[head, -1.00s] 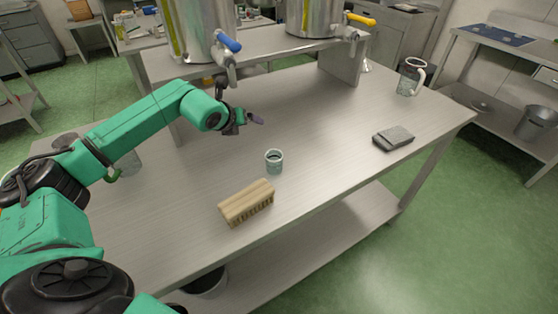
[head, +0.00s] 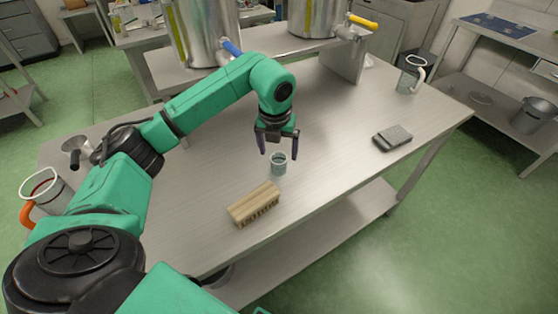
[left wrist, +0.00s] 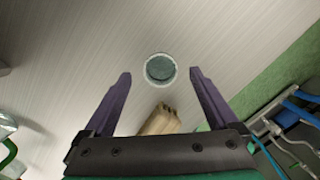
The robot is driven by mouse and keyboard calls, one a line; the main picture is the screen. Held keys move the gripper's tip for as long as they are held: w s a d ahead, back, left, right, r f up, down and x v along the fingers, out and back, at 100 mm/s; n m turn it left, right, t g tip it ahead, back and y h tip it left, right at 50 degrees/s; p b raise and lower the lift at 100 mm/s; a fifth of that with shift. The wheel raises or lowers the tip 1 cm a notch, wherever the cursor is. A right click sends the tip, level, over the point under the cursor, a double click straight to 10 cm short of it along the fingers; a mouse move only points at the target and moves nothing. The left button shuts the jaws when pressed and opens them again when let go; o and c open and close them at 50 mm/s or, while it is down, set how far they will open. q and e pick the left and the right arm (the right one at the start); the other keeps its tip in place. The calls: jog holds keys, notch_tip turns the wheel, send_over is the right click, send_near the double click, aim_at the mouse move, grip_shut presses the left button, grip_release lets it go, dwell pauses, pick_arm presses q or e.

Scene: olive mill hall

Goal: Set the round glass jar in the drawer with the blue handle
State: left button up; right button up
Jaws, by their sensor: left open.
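The small round glass jar (head: 279,168) stands upright on the steel table (head: 330,170), near its middle. In the left wrist view the jar (left wrist: 160,69) shows from above, with a round rim, centred between the finger tips. My left gripper (head: 278,155) is open and points down over the jar, one finger to each side; it holds nothing. I cannot tell how far above the rim the fingers are. No drawer with a blue handle can be made out in the head view. My right gripper is not in view.
A wooden brush (head: 254,205) lies just in front of the jar. A grey flat object (head: 392,138) and a glass jug (head: 409,76) are to the right. A jug with an orange handle (head: 45,192) stands at left. Steel tanks (head: 200,35) with taps stand behind.

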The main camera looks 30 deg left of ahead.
aim_at(279, 158)
pick_arm(q)
notch_tip(279, 158, down, 4)
jog(key=shift+w+f+p, duration=0.15)
jog(key=shift+p, duration=0.75)
jog(key=shift+w+f, duration=0.1)
jog(key=shift+f, duration=0.3)
grip_shut()
jog(key=shift+r, duration=0.1)
